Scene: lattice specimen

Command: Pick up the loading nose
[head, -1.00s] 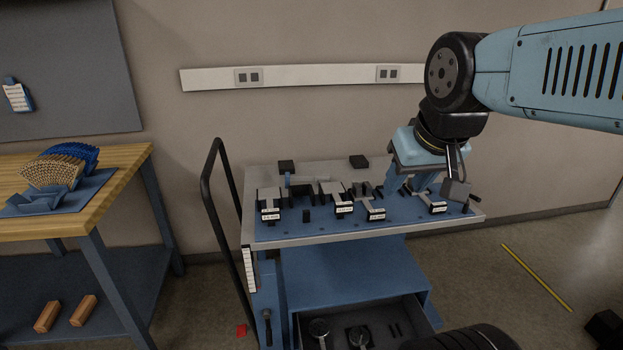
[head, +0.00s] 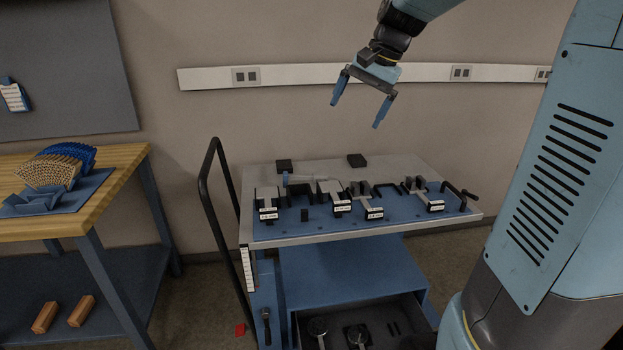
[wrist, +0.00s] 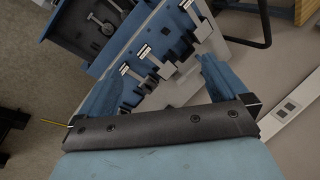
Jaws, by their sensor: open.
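Several grey and black metal pieces sit in labelled black holders on the blue top of a cart (head: 330,226). One stands at the left (head: 268,193), two near the middle (head: 336,190), and one at the right (head: 428,196). I cannot tell which of them is the loading nose. My gripper (head: 358,112) is open and empty, high above the back of the cart, its blue fingers pointing down. The wrist view shows the same fingers (wrist: 165,62) spread, with the labelled holders (wrist: 135,72) beyond and apart from them.
An open drawer (head: 375,312) below the cart top holds round metal pieces. A black handle (head: 206,190) rises at the cart's left. A wooden bench (head: 120,172) with a blue tray stands further left. The air around my gripper is clear.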

